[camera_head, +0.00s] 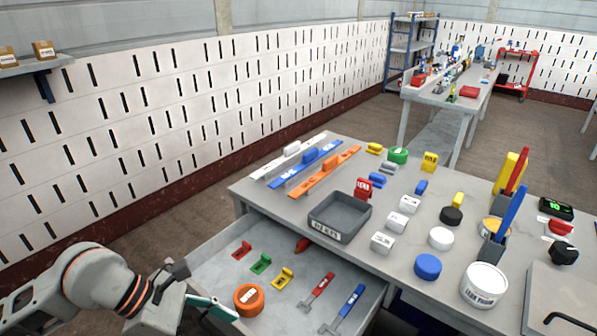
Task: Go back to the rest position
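My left arm comes in from the lower left, and its gripper (205,300) is at the open drawer's (215,258) near left side. A thin teal and white part shows at the gripper's end, left of an orange round roll (249,299). I cannot tell whether this part belongs to the gripper or is held, nor whether the fingers are open. The drawer also holds red (242,249), green (261,263) and yellow (283,277) small pieces, a red-handled tool (316,291) and a blue-handled tool (345,308). My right gripper is not in view.
The grey workbench (330,152) above the drawer carries a dark grey bin (340,217), three long rails, coloured blocks, discs and a white tub (484,286). A slotted white wall (180,120) runs along the left. Floor lies between wall and bench.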

